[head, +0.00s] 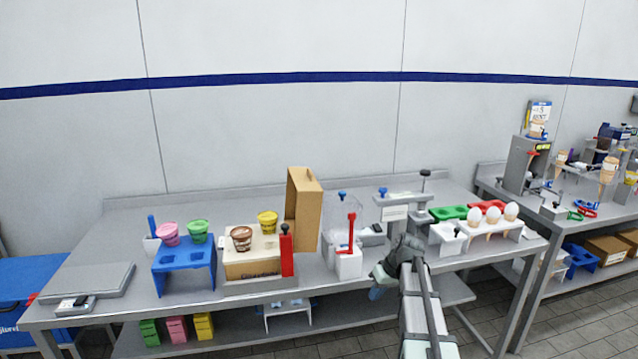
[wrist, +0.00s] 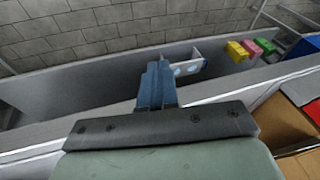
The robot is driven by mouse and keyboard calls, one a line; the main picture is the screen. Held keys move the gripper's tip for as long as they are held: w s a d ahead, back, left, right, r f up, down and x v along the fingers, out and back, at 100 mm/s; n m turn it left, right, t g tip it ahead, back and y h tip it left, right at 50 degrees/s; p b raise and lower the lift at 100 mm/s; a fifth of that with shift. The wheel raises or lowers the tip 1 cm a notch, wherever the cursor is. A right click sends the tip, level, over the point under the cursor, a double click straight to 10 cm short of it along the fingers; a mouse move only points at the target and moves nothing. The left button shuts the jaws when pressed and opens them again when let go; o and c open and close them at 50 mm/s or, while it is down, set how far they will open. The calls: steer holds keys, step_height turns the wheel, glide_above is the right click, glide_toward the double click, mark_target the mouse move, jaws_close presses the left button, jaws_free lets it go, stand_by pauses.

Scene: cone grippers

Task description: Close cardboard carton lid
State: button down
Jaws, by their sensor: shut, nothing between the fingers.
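The cardboard carton (head: 252,270) stands on the metal table, left of the middle in the head view. Its brown lid (head: 306,212) stands upright at the carton's right side, so the carton looks open. A brown cup and a yellow cup show in its pale top. Brown cardboard, probably the carton (wrist: 285,125), shows at the right edge of the wrist view. My gripper (head: 377,292) is to the right of the carton, near the table's front edge, apart from carton and lid. In the wrist view its blue fingers (wrist: 155,82) are together and empty.
A red upright block (head: 287,256) stands at the carton's front right. A white stand with a red handle (head: 349,245) is between carton and gripper. A blue rack (head: 184,268) with pink and green cups is left. A white cone holder (head: 490,232) is right.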

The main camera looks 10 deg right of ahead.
steer(key=w+d+r+n+t, duration=0.1)
steer(key=d+r, duration=0.1)
steer(key=r, duration=0.6)
steer(key=w+d+r+t, duration=0.1)
steer(key=w+d+r, duration=0.15)
steer(key=r, duration=0.55)
steer(key=w+a+r+y, duration=0.1)
steer(key=w+a+r, duration=0.2)
steer(key=a+r, duration=0.65)
steer(key=w+r+m+y, duration=0.1)
steer(key=w+r, duration=0.3)
steer(key=r, duration=0.4)
steer(key=w+r+y, duration=0.1)
steer(key=w+r, duration=0.3)
steer(key=r, duration=0.5)
steer(key=a+r+x, duration=0.1)
steer(key=a+x, duration=0.1)
steer(key=x, duration=0.9)
steer(key=shift+a, duration=0.4)
steer(key=shift+a, duration=0.1)
